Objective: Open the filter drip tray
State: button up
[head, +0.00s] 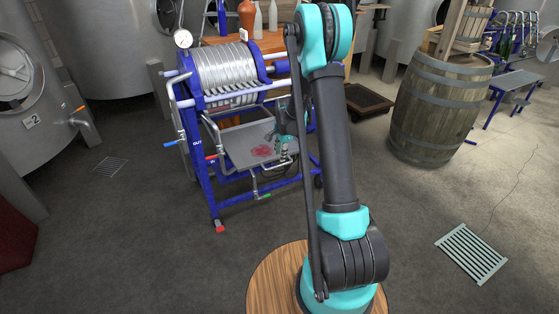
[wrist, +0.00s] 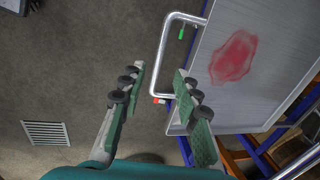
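The filter drip tray (head: 237,146) is a shallow grey metal tray with a red stain, set in the blue filter frame below the plates. In the wrist view the tray (wrist: 221,100) fills the right side. Its silver C-shaped bar handle (wrist: 160,58) sticks out from the tray's near edge. My gripper (wrist: 160,88) is open, its two green-padded fingers spread. The handle's lower bend shows between the fingertips in the picture; I see no contact, and the depth gap is unclear. In the head view my gripper (head: 284,148) is by the tray's right side, partly hidden.
The blue filter frame (head: 204,190) carries pipes and valves around the tray, including a green-handled valve (head: 263,196) and a red one (head: 211,157). A wooden barrel (head: 440,110) stands to the right. The floor in front of the filter is clear, with flat drain grates (head: 471,253).

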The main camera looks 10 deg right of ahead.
jog(key=shift+s+d+r, duration=0.1)
jog(key=shift+s+r, duration=0.1)
jog(key=shift+r, duration=0.75)
jog(key=shift+s+r, duration=0.15)
jog(key=shift+r, duration=0.8)
jog(key=shift+s+d+r, duration=0.1)
jog(key=shift+s+r, duration=0.1)
jog(key=shift+r, duration=0.75)
jog(key=s+d+r+n+t, duration=0.1)
jog(key=s+r+n, duration=0.3)
jog(key=s, duration=0.5)
jog(key=s+r+n, duration=0.3)
jog(key=s+r, duration=0.1)
jog(key=s, duration=0.5)
jog(key=s+f+n+t, duration=0.1)
jog(key=s+n, duration=0.6)
jog(key=s, duration=1)
jog(key=shift+d+f+h, duration=0.4)
jog(key=shift+d+f, duration=0.05)
jog(key=shift+f, duration=0.25)
